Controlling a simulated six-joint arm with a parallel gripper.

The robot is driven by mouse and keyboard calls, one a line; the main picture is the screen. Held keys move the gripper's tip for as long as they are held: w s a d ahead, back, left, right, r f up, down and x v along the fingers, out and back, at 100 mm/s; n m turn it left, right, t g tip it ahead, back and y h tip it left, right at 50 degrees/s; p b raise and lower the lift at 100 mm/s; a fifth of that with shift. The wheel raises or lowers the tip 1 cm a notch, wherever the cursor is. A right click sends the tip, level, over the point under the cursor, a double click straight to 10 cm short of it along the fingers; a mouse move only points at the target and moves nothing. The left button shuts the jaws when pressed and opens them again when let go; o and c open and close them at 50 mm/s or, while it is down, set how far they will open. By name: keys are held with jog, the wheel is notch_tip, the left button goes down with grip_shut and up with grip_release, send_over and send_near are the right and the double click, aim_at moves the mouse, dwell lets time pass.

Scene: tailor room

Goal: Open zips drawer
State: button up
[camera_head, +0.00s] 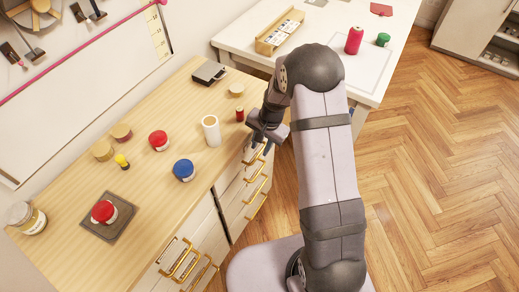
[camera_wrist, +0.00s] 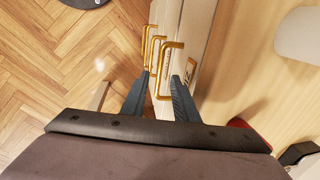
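The wooden cabinet (camera_head: 135,195) has white drawer fronts with gold bar handles. I cannot read which drawer is the zips drawer. My gripper (camera_head: 262,140) is at the top of the right drawer column, beside its upper handle and partly hiding it. In the wrist view, my gripper (camera_wrist: 166,70) has its two dark fingers spread apart. The nearest gold handle (camera_wrist: 170,44) lies between them, with a visible space to the fingers. A small label, too small to read, shows by the right finger. The drawer fronts of the right column appear closed.
Two more right-column handles (camera_head: 257,206) sit below. The left column also has gold handles (camera_head: 184,266). A white cylinder (camera_head: 211,130), a red spool (camera_head: 240,114) and a blue-lidded jar (camera_head: 184,169) stand on the cabinet top. A white table (camera_head: 235,35) stands behind. Open wooden floor lies right.

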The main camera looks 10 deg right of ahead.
aim_at(258, 154)
jog(key=shift+w+a+f, duration=0.1)
jog(key=shift+w+f, duration=0.05)
jog(key=shift+f, duration=0.65)
jog(key=shift+w+a+f, duration=0.1)
jog(key=shift+f, duration=0.7)
grip_shut()
dwell(0.3)
